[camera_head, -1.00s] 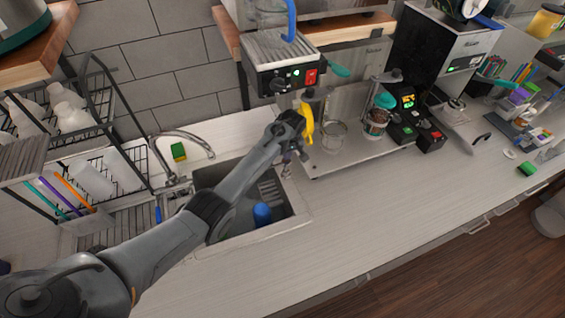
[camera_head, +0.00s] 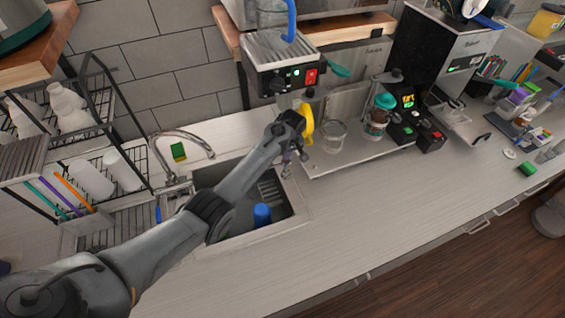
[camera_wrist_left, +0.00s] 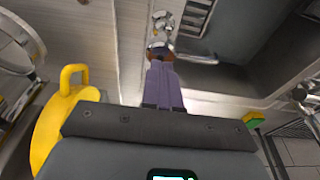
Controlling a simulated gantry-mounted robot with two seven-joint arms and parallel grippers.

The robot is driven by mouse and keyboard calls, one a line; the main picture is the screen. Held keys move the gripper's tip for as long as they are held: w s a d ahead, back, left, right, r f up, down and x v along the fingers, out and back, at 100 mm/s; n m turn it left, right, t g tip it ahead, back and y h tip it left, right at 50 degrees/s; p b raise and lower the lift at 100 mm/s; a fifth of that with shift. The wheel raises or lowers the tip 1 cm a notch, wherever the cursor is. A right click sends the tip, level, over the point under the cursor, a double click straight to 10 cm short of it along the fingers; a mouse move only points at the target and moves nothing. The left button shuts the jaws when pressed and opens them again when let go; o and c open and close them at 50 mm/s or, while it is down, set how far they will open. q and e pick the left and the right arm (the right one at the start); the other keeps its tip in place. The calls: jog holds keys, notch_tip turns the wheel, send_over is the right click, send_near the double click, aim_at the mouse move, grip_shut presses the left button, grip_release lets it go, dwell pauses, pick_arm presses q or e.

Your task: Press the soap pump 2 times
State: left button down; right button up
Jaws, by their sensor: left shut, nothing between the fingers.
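The soap pump (camera_head: 286,172) is a small metallic piece at the right edge of the sink, partly hidden by my gripper in the head view. In the left wrist view its metal top (camera_wrist_left: 162,21) shows just past the fingertips. My left gripper (camera_head: 287,159) has purple fingers that are shut and empty, pointing down right over the pump. In the left wrist view the gripper tips (camera_wrist_left: 160,62) are close to the pump's metal parts; I cannot tell whether they touch. My right gripper is not in view.
The sink (camera_head: 296,205) holds a blue object (camera_head: 262,213). A yellow-handled item (camera_head: 307,122) and a glass jar (camera_head: 334,135) stand close to my wrist. The faucet (camera_head: 183,140) and a green sponge (camera_head: 178,151) are at left.

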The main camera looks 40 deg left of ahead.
pick_arm(q)
jog(key=shift+f, duration=0.2)
jog(key=shift+f+b, duration=1)
jog(key=shift+f, duration=0.55)
jog(key=shift+r, duration=0.15)
jog(key=shift+r+p, duration=0.35)
jog(key=shift+p, duration=0.25)
jog(key=shift+r+p, duration=1.2)
jog(key=shift+p, duration=0.1)
jog(key=shift+f, duration=0.2)
